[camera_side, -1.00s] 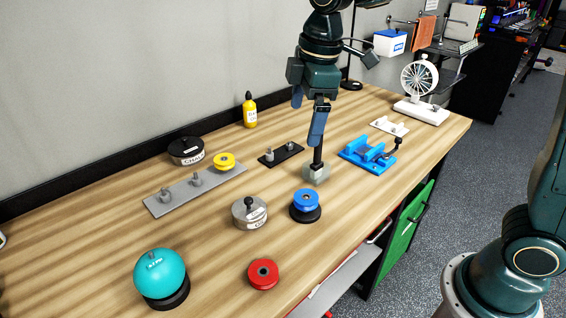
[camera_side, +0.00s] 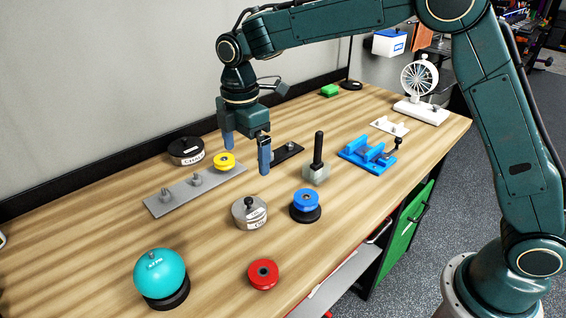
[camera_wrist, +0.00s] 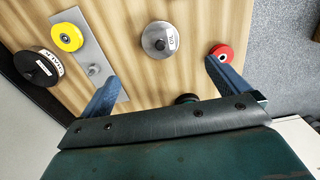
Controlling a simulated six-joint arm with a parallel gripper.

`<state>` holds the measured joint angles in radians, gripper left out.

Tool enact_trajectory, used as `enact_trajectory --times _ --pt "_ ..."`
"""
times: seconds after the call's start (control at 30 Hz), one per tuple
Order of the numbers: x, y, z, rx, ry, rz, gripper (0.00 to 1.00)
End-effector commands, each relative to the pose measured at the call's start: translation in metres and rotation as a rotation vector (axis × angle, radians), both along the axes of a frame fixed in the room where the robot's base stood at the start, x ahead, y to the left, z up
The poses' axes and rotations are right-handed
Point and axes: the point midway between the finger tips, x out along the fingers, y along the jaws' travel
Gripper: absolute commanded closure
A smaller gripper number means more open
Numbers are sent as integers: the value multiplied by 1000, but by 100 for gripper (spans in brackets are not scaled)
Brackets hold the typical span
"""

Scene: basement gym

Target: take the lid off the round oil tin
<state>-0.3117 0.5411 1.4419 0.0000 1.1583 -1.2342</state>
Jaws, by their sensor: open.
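The round oil tin (camera_side: 249,217) is a low silver can with a white label on its side. It stands on the wooden bench near the middle, and its lid with a dark knob (camera_side: 249,201) sits on top. The tin also shows in the wrist view (camera_wrist: 154,42), at the top centre beyond my fingertips. My gripper (camera_side: 246,160) has two blue fingers, spread apart with nothing between them. It is above the bench and above the tin in the side view, clear of it. In the wrist view my gripper (camera_wrist: 161,72) is open too.
A blue spool (camera_side: 305,199) and a grey block with a black post (camera_side: 317,170) stand right of the tin. A grey peg strip (camera_side: 180,196) with a yellow disc (camera_side: 224,160) lies left. A red disc (camera_side: 263,275) and teal ball (camera_side: 160,274) are in front.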

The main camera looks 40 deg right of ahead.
Motion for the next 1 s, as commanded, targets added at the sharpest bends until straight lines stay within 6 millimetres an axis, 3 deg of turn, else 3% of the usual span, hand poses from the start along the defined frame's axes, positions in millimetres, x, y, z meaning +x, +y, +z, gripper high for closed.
enact_trajectory --times 0.17,0.63,1.0 --pt "0 0 -13 -1 3 -1 0" --pt "0 0 -77 -1 2 -2 0" --pt "0 0 -86 0 0 -2 0"
